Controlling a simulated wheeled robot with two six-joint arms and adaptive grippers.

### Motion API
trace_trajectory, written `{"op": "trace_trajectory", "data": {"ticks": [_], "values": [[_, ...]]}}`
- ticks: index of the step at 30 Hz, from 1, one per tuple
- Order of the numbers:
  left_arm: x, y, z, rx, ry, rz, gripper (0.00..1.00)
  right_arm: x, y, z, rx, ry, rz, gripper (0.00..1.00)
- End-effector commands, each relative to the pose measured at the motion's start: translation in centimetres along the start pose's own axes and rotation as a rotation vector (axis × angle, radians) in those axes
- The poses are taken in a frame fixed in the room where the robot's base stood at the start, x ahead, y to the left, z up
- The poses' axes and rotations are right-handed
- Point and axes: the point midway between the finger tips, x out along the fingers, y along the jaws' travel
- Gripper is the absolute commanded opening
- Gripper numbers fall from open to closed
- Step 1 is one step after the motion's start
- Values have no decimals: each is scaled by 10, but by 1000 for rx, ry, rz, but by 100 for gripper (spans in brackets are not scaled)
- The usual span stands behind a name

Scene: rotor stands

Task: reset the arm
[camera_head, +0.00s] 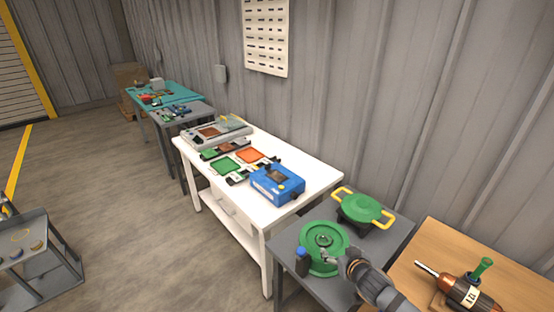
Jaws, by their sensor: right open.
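My right arm comes in from the bottom right. My right gripper (334,258) is open, over the right part of a round green disc (313,241) on a grey table (288,240). I cannot tell whether it touches the disc. A second green disc with yellow handles (362,208) sits on a dark stand at the back of the same table. A small dark bottle with a blue cap (302,262) stands by the first disc's front left edge. My left gripper is not in view.
A wooden table (520,272) at the right bears a motor-like rotor (468,291) with a green handle. A white table (315,181) with a blue box (277,184) stands to the left. A grey cart (38,262) is at the far left. The floor between is clear.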

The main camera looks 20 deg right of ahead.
Motion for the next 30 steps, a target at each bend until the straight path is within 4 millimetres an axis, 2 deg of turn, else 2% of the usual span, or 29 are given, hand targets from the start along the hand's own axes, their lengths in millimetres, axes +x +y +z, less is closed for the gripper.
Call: {"op": "trace_trajectory", "data": {"ticks": [2,5,12,21,22,24,30], "values": [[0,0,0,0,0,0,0,-1,-1,2,-1,-5,1,80],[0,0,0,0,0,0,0,-12,-10,16,-20,-62,18,80],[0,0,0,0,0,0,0,-70,-43,70,-137,-336,32,80],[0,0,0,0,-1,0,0,-150,-75,111,-267,-628,-76,80],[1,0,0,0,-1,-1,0,-153,-77,116,-278,-650,-89,80],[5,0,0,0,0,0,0,-130,-73,135,-281,-657,-80,80],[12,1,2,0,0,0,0,-85,-69,185,-275,-678,-74,80]]}}
